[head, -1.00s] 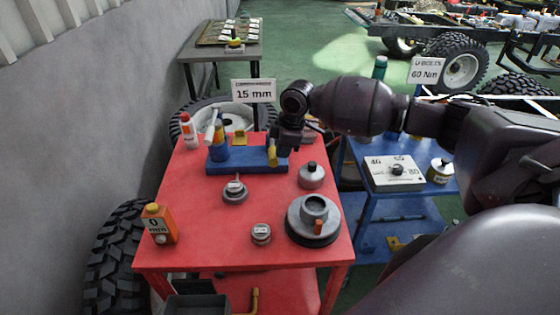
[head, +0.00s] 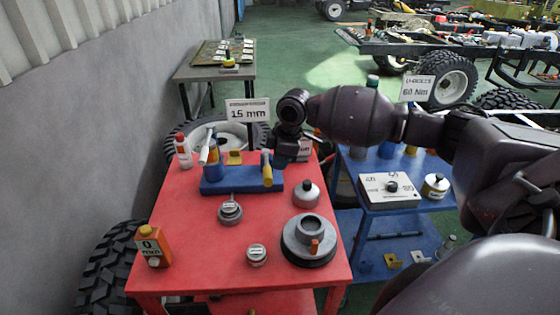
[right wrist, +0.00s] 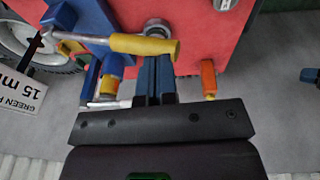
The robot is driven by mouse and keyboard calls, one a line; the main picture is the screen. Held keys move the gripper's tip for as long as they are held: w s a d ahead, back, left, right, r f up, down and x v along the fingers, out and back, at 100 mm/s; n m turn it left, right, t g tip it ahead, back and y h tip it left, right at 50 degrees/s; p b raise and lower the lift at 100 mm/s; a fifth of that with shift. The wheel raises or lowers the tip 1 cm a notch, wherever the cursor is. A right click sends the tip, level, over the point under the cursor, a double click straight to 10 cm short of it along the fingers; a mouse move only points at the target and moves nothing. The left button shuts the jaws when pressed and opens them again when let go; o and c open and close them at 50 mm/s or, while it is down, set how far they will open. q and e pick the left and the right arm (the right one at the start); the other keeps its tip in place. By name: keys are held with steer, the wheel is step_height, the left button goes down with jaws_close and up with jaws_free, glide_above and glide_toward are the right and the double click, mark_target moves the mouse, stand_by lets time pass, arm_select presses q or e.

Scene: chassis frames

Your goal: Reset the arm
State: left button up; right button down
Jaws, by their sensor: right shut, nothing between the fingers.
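My right gripper (head: 292,152) is at the back right edge of the red table (head: 190,235), just right of a yellow-handled tool (head: 267,170) that stands at the blue rack (head: 240,180). In the right wrist view its fingers (right wrist: 154,75) are together with nothing between them. The yellow handle (right wrist: 145,45) shows close to the fingertips there; I cannot tell whether they touch. My left gripper is in neither view.
On the red table are an orange bottle (head: 152,246), a grey flanged part (head: 309,240), a silver lidded pot (head: 306,193) and small labelled weights. A "15 mm" sign (head: 247,111) stands behind. A blue table (head: 350,205) with a white box (head: 390,188) is at right.

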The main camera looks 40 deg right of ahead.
stand_by(0.4)
steer(key=w+r+t, duration=0.2)
steer(key=w, duration=0.1)
steer(key=w+a+m+t, duration=0.1)
steer(key=w+t, duration=0.1)
steer(key=shift+r, duration=0.4)
steer(key=s+a+f+m+t+y, duration=0.1)
steer(key=s+a+f+t+y, duration=0.2)
steer(key=a+t, duration=0.6)
steer(key=s+f+m+g+h, duration=0.1)
steer(key=s+f+m, duration=0.3)
steer(key=s+f, duration=0.6)
steer(key=s+f+m+g+h, duration=0.2)
steer(key=s+f+m+h, duration=0.1)
steer(key=s+f, duration=0.8)
steer(key=s+m, duration=0.1)
steer(key=s, duration=0.4)
steer(key=shift+s+d+f+m+h, duration=0.2)
steer(key=shift+d+m+h, duration=0.05)
steer(key=shift+m+h, duration=0.15)
